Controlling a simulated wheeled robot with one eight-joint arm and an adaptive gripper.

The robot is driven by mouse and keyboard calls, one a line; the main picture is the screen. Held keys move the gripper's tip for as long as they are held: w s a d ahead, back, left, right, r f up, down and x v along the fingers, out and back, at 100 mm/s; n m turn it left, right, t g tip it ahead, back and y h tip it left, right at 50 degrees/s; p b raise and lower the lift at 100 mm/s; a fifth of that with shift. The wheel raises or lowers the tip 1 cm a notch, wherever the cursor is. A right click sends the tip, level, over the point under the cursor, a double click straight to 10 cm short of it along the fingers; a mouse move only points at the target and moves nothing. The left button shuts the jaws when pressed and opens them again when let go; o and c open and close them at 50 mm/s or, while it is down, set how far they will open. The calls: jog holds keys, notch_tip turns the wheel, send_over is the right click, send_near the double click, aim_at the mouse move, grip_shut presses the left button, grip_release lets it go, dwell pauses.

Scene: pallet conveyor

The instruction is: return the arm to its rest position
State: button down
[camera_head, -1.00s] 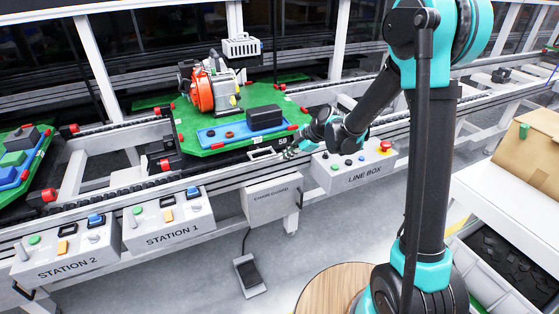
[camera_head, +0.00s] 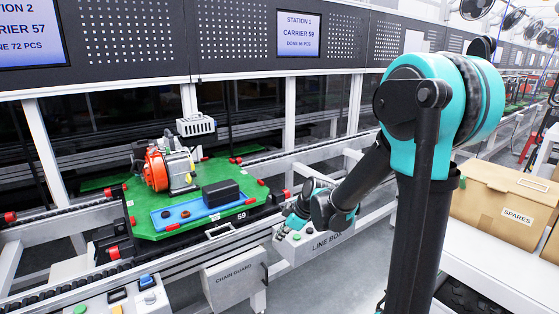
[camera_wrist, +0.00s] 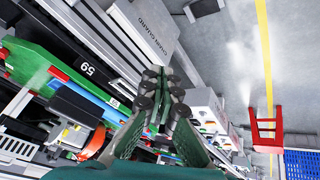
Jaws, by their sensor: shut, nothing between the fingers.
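My gripper (camera_head: 287,230) is at the end of my teal and black arm, which reaches out over the line box (camera_head: 318,243). In the wrist view my gripper (camera_wrist: 160,88) has its fingertips together with nothing between them. The line box also shows in the wrist view (camera_wrist: 205,105), just right of the fingers. The chain guard (camera_head: 232,283) is to the left of and below my gripper in the head view. A green pallet (camera_head: 150,224) marked 59 stands on the conveyor left of my gripper, apart from it.
The pallet carries an orange and grey motor (camera_head: 168,167) and a blue tray (camera_head: 180,217) with a black block (camera_head: 221,193). A spares box (camera_head: 500,200) stands on a white bench at right. Screens hang above the line. A red frame (camera_wrist: 266,130) stands on the floor.

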jog(key=s+d+f+m+h, duration=0.1)
jog(key=s+d+m+h, duration=0.1)
jog(key=s+d+m, duration=0.6)
jog(key=s+d+f+m+t+h, duration=0.1)
jog(key=s+d+f+m+h, duration=0.1)
jog(key=s+d+m, duration=0.6)
jog(key=s+d+h, duration=0.1)
jog(key=s+d, duration=0.1)
jog(key=d, duration=0.2)
jog(key=shift+d+f, duration=0.15)
jog(key=shift+d, duration=0.15)
jog(key=c, duration=2.2)
grip_release()
